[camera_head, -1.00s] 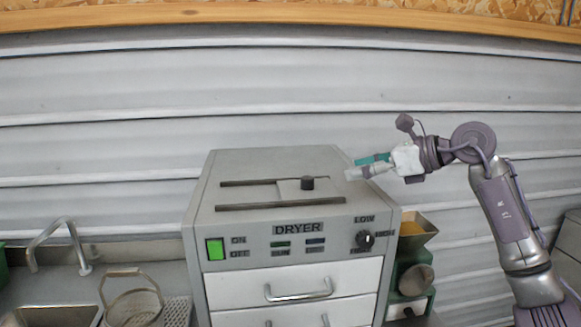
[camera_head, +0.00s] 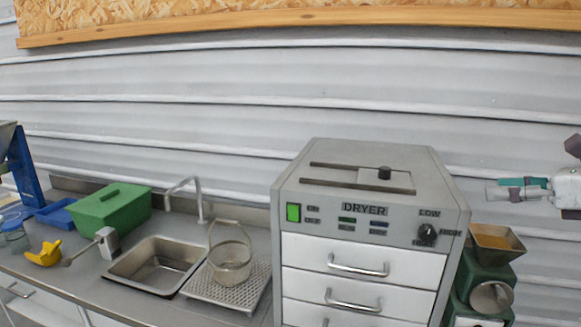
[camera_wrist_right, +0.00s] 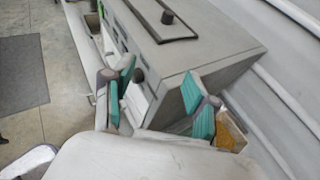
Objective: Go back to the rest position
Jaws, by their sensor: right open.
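My right gripper (camera_head: 522,189) shows at the right edge of the head view, raised above and to the right of the dryer. Its fingers with green pads point left and hold nothing. In the right wrist view its two fingers (camera_wrist_right: 158,100) stand wide apart, with the dryer beyond them. The grey dryer (camera_head: 372,164) stands on the counter, with a sliding lid on top, a lit green switch, a dial and drawers that look shut. My left gripper is in neither view.
Right of the dryer is a green machine with a hopper (camera_head: 492,246) holding orange-brown material. To the left are a perforated tray (camera_head: 205,289) with a wire basket (camera_head: 230,262), a sink (camera_head: 150,262), a tap (camera_head: 199,205), a green box (camera_head: 110,212) and a yellow object (camera_head: 44,254).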

